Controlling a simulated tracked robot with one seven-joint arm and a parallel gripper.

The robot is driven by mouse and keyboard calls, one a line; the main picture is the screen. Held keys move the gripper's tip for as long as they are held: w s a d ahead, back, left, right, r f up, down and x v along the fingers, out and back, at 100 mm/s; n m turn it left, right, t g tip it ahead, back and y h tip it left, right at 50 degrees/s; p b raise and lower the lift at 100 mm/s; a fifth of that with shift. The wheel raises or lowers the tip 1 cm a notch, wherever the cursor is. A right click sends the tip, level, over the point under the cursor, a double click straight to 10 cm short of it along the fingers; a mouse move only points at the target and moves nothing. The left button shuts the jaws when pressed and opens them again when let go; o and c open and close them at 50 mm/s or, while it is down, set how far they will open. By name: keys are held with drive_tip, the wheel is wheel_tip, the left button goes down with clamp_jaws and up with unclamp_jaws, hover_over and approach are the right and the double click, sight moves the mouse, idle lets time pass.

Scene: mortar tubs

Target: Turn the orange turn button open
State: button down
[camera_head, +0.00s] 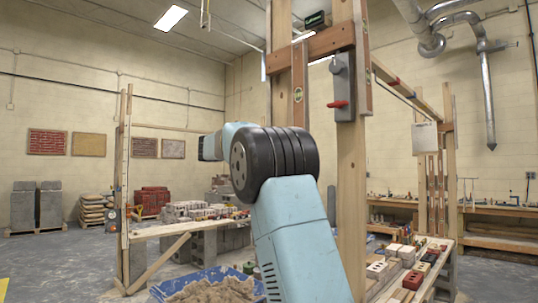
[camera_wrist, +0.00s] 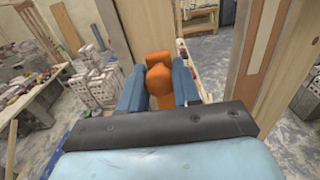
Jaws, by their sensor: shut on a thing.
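The orange turn button (camera_wrist: 159,82) shows in the middle of the wrist view, in front of an upright wooden board (camera_wrist: 143,28). My gripper (camera_wrist: 160,72) has one blue finger on each side of the button and is shut on it. The fingers hide the button's sides, and how far it is turned is hard to tell. In the head view my arm fills the centre. I cannot make out the button or the fingertips there.
In the head view a grey box with a red lever (camera_head: 342,88) hangs on a wooden post (camera_head: 351,190), right of my arm. A blue tub of sand (camera_head: 212,290) lies low in front. A bench with bricks (camera_head: 402,272) stands at the right.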

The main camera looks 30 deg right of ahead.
drive_tip(key=shift+w+a+r, duration=0.1)
drive_tip(key=shift+a, duration=0.05)
drive_tip(key=c, duration=1.2)
unclamp_jaws()
drive_tip(key=shift+c, duration=0.2)
drive_tip(key=shift+o, duration=0.7)
drive_tip(key=shift+w, duration=0.15)
drive_tip(key=shift+o, duration=1.2)
drive_tip(key=v, duration=1.3)
drive_tip(key=shift+s+a+f, duration=0.2)
drive_tip(key=shift+s+a, duration=0.05)
drive_tip(key=shift+a, duration=0.05)
